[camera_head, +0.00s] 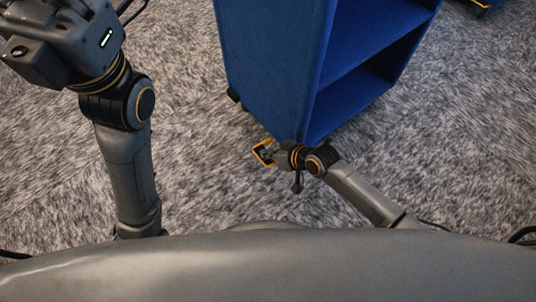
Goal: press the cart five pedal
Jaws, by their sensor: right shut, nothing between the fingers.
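A blue cart (265,60) with open shelves stands at the top middle, its near bottom corner pointing towards me. I cannot read a number on it. My right gripper (262,153) is shut and empty, low by this near bottom corner. Its wrist overlaps the corner in the picture, and I cannot tell whether it touches. A small dark part with a stem hangs below the wrist; I cannot tell whether it is a pedal. No pedal shows clearly. My left arm rises at the left, and its fingers are outside the view.
A dark caster (233,95) shows under the cart's left side. Grey carpet (200,190) is clear left of the cart and to its right.

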